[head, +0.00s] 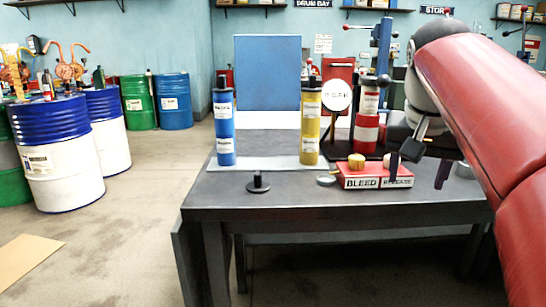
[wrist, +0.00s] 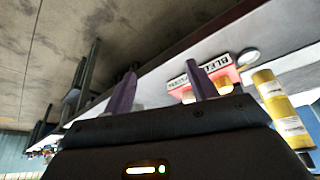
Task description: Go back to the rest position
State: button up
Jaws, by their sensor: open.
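My gripper (head: 418,167) is at the right of the table in the head view, in front of and above the red box's right end. Its two dark fingers are apart with nothing between them. The fingers also show apart in the wrist view (wrist: 162,92). The RELEASE end is partly hidden behind a finger. The red box also shows in the wrist view (wrist: 222,80), beyond the fingers.
The dark table (head: 300,203) bears a blue cylinder (head: 224,125), a yellow cylinder (head: 311,125), a red-and-white cylinder (head: 367,130), a round white gauge (head: 338,95) and a small black-handled piece (head: 258,183). Drums (head: 60,150) stand at left.

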jog(key=s+a+f+n, duration=0.1)
jog(key=s+a+f, duration=0.2)
jog(key=s+f, duration=0.2)
jog(key=s+a+f+n+t+y, duration=0.1)
jog(key=s+f, duration=0.4)
jog(key=f, duration=0.6)
jog(key=s+a+f+n+y, duration=0.1)
jog(key=s+a+f+n, duration=0.2)
jog(key=f, duration=0.5)
jog(key=shift+s+a+f, duration=0.2)
jog(key=shift+s+a, duration=0.65)
jog(key=shift+s, duration=0.35)
jog(key=shift+r, duration=0.1)
